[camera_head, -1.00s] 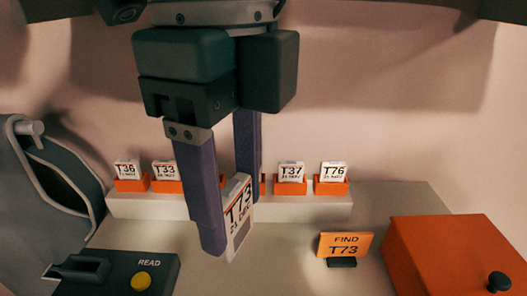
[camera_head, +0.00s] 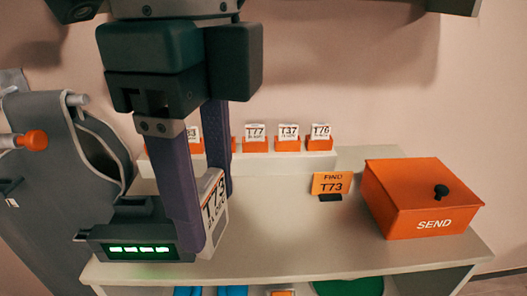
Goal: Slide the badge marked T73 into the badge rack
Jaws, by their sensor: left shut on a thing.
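My left gripper (camera_head: 205,217) comes down from the top and is shut on a white badge marked T73 (camera_head: 214,212). It holds the badge upright, turned at an angle, beside the reader. The badge rack (camera_head: 270,163) is a pale block along the back wall with a row of orange holders. Badges T77 (camera_head: 255,132), T37 (camera_head: 288,131) and T76 (camera_head: 320,131) stand in it, and one ending in 3 (camera_head: 192,134) is partly covered. My fingers hide part of the rack's left side. My right gripper is not in view.
A dark reader (camera_head: 140,250) with a lit green display stands at the front left. An orange FIND T73 sign (camera_head: 331,184) and an orange SEND box (camera_head: 420,198) with a black knob stand at the right. The counter (camera_head: 280,225) between them is clear.

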